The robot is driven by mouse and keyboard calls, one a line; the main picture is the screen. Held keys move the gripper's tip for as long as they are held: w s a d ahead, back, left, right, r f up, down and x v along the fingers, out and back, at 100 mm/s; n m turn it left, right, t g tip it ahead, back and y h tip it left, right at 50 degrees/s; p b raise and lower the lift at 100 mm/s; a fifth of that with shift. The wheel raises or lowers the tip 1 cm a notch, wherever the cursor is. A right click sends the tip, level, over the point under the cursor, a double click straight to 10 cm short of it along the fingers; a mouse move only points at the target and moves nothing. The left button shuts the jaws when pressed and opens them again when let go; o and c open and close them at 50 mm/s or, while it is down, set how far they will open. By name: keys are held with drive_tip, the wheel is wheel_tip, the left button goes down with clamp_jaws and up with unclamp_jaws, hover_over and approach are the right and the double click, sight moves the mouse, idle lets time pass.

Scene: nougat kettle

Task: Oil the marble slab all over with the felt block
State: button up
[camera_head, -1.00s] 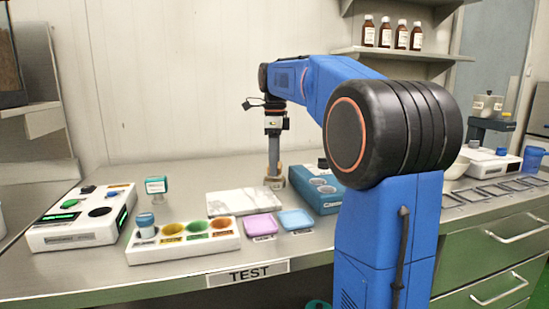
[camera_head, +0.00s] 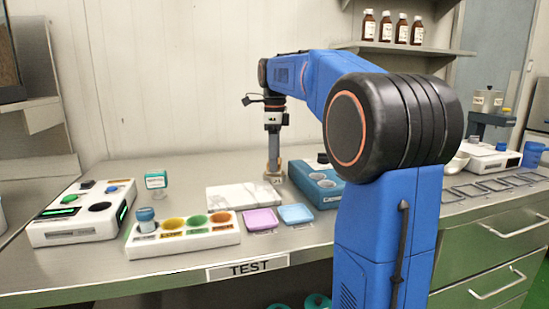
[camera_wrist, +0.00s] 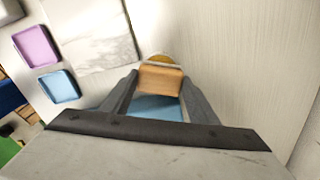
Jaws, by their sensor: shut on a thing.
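The white, grey-veined marble slab (camera_head: 243,197) lies flat on the steel counter, left of my gripper (camera_head: 273,177). It also shows at the upper left of the wrist view (camera_wrist: 90,32). In the wrist view, my gripper (camera_wrist: 160,82) is shut on a tan block (camera_wrist: 161,78) with a pale and yellowish edge at its far side; I take it to be the felt block. The gripper points down just beyond the slab's right edge. The block's underside is hidden, and I cannot tell whether it touches the counter.
Pink tray (camera_head: 261,220) and light blue tray (camera_head: 296,214) lie in front of the slab. A blue box (camera_head: 318,187) stands close to the right of my gripper. A white rack of coloured cups (camera_head: 184,236) and a white device (camera_head: 82,215) stand at left.

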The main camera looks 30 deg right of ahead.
drive_tip(key=shift+f, duration=0.5)
idle(1.3)
drive_tip(key=shift+r, duration=3.55)
drive_tip(key=shift+f, duration=3.35)
drive_tip(key=shift+r, duration=0.1)
drive_tip(key=shift+f, duration=0.2)
drive_tip(key=shift+c, duration=0.4)
drive_tip(key=shift+r, duration=3.4)
drive_tip(key=shift+f, duration=0.1)
